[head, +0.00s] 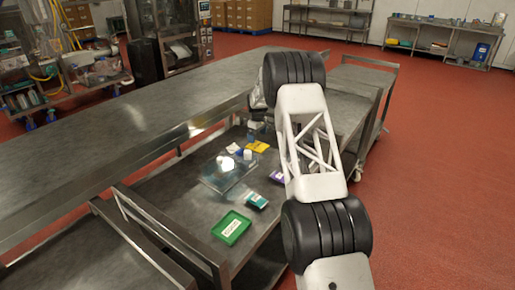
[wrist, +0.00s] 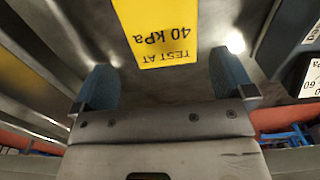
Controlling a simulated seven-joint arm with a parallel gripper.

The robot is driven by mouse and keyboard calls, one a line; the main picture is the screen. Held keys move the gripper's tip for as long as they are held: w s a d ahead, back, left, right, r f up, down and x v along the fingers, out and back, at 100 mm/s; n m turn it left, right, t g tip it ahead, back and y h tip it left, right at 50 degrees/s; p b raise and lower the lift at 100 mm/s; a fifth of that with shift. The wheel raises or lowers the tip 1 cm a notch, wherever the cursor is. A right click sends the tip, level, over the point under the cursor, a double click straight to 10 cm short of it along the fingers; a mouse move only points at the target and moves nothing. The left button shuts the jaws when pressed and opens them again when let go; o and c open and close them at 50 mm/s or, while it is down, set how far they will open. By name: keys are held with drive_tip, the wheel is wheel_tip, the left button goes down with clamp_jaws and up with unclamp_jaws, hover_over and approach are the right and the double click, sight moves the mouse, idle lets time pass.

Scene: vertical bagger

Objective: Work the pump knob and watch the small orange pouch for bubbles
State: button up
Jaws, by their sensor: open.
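My gripper (wrist: 165,85) is open in the wrist view, with its two blue fingers spread and nothing held between them. A yellow card (wrist: 160,30) reading "TEST AT 40 kPa" lies beyond the fingertips; a yellow piece (head: 258,147) on the steel cart in the head view looks like it. A dark housing (wrist: 285,40) with white labels is at the right of the wrist view. A clear box (head: 228,175) with small white parts (head: 247,155) near its far edge sits on the cart. I cannot make out the pump knob or an orange pouch. In the head view my arm hides the gripper.
A green labelled tray (head: 231,228), a teal packet (head: 257,201) and a purple packet (head: 277,177) lie on the cart. A long steel table (head: 130,120) runs along its left. Bare cart surface shows left of the green tray.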

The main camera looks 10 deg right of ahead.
sight(257, 146)
idle(0.3)
drive_tip(key=shift+s+f, duration=0.2)
drive_tip(key=shift+f, duration=2.35)
drive_tip(key=c, duration=0.6)
drive_tip(key=shift+r, duration=0.15)
drive_tip(key=shift+r, duration=4.9)
